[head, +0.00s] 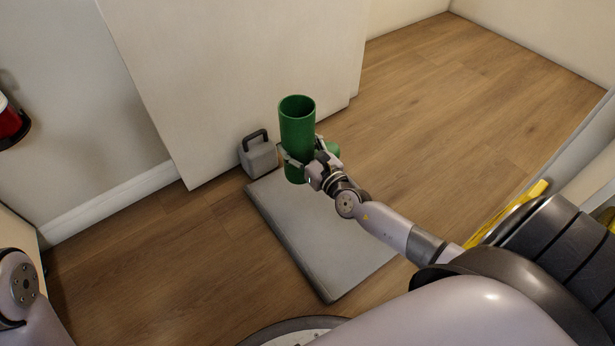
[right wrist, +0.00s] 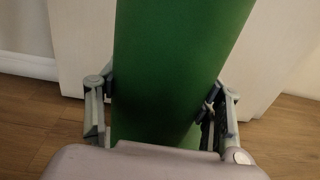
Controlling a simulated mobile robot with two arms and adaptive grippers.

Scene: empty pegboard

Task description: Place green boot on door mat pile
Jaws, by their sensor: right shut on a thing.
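The green boot (head: 297,122) is upright, its open top facing up, at the far end of the grey door mat pile (head: 325,236). My right gripper (head: 303,160) is shut around the boot's shaft. The right wrist view shows the green shaft (right wrist: 180,75) between both fingers (right wrist: 160,110). The boot's toe shows partly behind the gripper to the right. I cannot tell whether the sole touches the mats. My left arm shows at the lower left, but its gripper is out of view.
A grey block with a dark handle (head: 259,157) stands on the floor by the white panel (head: 240,80), just left of the boot. A red object (head: 10,122) is at the left wall. Yellow items (head: 505,215) lie at the right. Wooden floor is open at the upper right.

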